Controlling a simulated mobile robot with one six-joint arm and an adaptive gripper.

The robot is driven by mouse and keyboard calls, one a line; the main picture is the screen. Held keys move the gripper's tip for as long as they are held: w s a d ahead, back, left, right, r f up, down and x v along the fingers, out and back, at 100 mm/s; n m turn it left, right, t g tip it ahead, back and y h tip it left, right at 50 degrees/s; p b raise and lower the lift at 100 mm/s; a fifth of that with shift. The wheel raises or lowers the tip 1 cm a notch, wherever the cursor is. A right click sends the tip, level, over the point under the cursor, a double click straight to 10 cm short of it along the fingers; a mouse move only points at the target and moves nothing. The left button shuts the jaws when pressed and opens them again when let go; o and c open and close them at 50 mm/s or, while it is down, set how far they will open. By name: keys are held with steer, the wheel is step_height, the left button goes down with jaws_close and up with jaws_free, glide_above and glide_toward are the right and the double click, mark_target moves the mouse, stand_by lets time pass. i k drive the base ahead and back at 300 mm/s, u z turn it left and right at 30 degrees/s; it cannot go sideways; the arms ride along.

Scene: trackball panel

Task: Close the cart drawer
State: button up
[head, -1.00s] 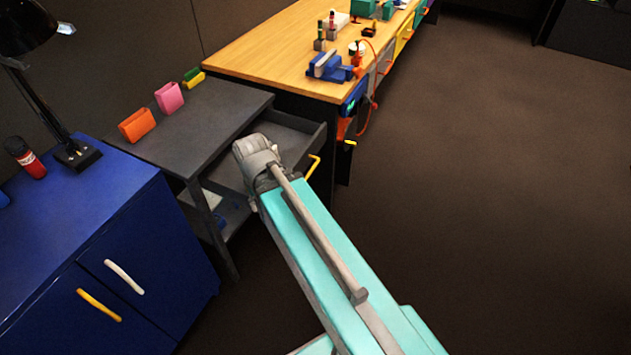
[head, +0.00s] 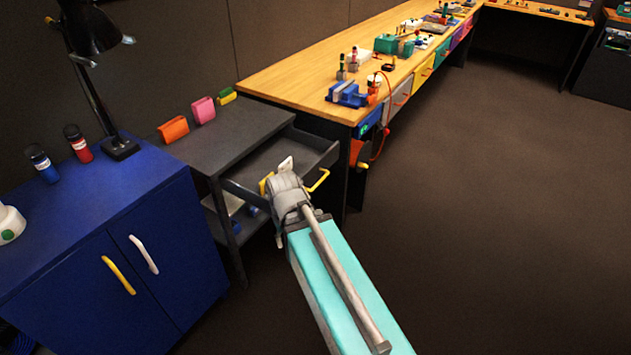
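The dark grey cart (head: 222,143) stands between the blue cabinet and the wooden bench. Its top drawer (head: 322,152) is pulled out, with its inside showing. The drawer's yellow handle (head: 319,181) is on its front edge; its middle is hidden behind my gripper and another yellow part shows to the left. My gripper (head: 286,170) is at the drawer front, over the handle's middle in the picture. Its fingers are mostly hidden behind its wrist, so I cannot tell whether it is open or touches the drawer.
The blue cabinet (head: 110,235) with a lamp (head: 95,50) and bottles stands close at the left. Orange and pink holders (head: 173,129) stand on the cart's back edge. The wooden bench (head: 300,70) with tools is behind right. The floor (head: 480,220) at right is clear.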

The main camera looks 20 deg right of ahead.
mark_target(313, 156)
steer(key=z, duration=0.3)
steer(key=i, duration=0.7)
steer(key=z, duration=0.5)
steer(key=i, duration=0.85)
steer(key=u, duration=0.8)
steer(key=k, duration=0.95)
steer(key=u, duration=0.05)
